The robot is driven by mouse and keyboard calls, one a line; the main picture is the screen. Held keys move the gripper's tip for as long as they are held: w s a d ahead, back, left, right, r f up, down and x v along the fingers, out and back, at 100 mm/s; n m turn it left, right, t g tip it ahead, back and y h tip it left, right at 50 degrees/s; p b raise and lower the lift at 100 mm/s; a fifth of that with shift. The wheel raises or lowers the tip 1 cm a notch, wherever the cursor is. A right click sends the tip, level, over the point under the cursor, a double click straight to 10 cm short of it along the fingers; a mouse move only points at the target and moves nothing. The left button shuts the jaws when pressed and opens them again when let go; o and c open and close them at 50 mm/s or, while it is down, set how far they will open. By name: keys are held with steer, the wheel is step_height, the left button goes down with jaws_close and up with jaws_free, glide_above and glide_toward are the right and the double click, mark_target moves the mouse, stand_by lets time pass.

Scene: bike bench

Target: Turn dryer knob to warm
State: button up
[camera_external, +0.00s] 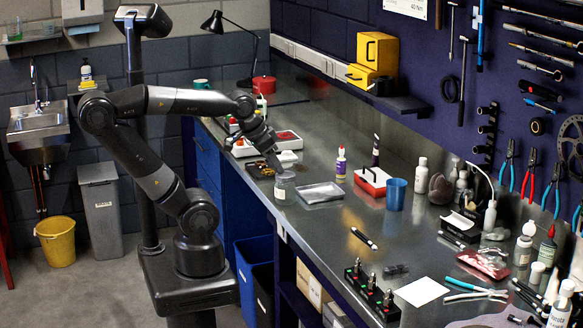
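I cannot make out for sure a dryer or its knob in this view. A pale box (82,11) on the back wall above the sink may be a hand dryer or a dispenser; no knob shows on it. A red and white box (287,140) lies right behind my gripper, partly hidden.
The metal bench (325,230) runs along the pegboard wall. A black lamp (238,38) stands at the far end. Bare bench lies before the tray.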

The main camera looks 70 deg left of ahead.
steer(key=shift+o, duration=0.8)
steer(key=shift+w+a+r, duration=0.15)
steer(key=w+a+r+n+g, duration=0.1)
steer(key=w+a+r+n, duration=0.1)
steer(key=w+a, duration=0.5)
steer(key=w+a+r+n+g+y, duration=0.1)
steer(key=w+a+r+n, duration=0.2)
steer(key=a, duration=0.7)
steer(key=w+a+r+n+g, duration=0.1)
steer(key=w+a+r+n, duration=0.1)
steer(key=w+a, duration=0.5)
steer(key=n+g+h, duration=0.1)
steer(key=n+g, duration=0.2)
steer(key=n, duration=0.4)
glide_above(240, 141)
steer(key=a, duration=0.1)
step_height(240, 141, down, 9)
steer(key=shift+w+f, duration=0.1)
steer(key=shift+f, duration=0.3)
step_height(240, 141, down, 10)
steer(key=shift+r, duration=0.15)
steer(key=shift+c, duration=0.5)
steer(key=shift+m, duration=0.3)
steer(key=c, duration=0.9)
